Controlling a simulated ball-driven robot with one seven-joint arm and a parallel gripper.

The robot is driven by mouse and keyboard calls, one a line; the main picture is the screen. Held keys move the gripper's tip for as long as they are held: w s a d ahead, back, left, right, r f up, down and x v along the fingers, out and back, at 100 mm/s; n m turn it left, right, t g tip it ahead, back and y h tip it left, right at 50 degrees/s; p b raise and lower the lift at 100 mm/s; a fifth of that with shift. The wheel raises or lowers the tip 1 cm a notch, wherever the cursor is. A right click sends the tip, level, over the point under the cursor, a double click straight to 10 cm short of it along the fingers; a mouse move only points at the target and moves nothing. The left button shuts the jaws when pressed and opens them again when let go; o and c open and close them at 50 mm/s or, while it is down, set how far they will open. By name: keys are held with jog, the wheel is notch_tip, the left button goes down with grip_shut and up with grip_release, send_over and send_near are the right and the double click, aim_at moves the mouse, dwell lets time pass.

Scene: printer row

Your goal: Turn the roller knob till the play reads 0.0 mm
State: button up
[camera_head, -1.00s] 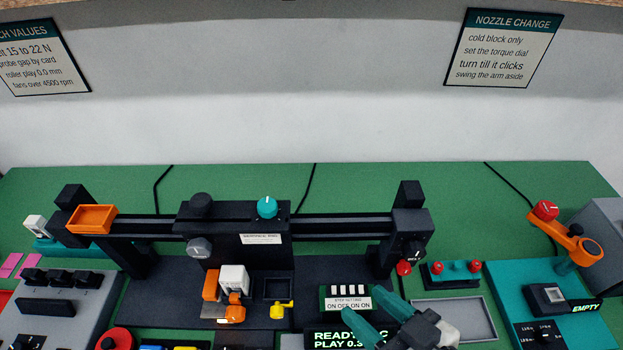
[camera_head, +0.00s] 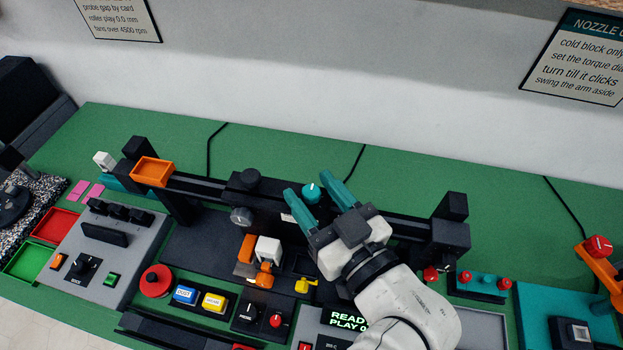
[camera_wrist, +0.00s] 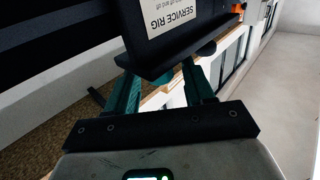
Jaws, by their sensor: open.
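A teal knob with a white mark (camera_head: 311,193) stands on top of the dark carriage (camera_head: 272,190). My gripper (camera_head: 308,182) is open, with its teal fingers reaching to either side of that knob in the head view; contact cannot be told. In the wrist view my gripper (camera_wrist: 158,75) has its fingers spread below the dark block with the service rig label (camera_wrist: 175,12). A grey round knob (camera_head: 241,216) is on the carriage front. Which knob is the roller's is not labelled legibly. The display (camera_head: 347,319) shows "READ" and "PLAY 0"; my arm hides the rest.
An orange tray (camera_head: 152,172) sits on the rail's left. A white block (camera_head: 268,249) and a yellow lever (camera_head: 305,285) are below the carriage. Red knobs on a teal block (camera_head: 482,283) stand right of my arm. The green bench behind the rail is mostly clear.

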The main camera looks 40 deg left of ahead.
jog(key=shift+w+a, duration=0.1)
jog(key=shift+a, duration=0.45)
jog(key=c, duration=0.9)
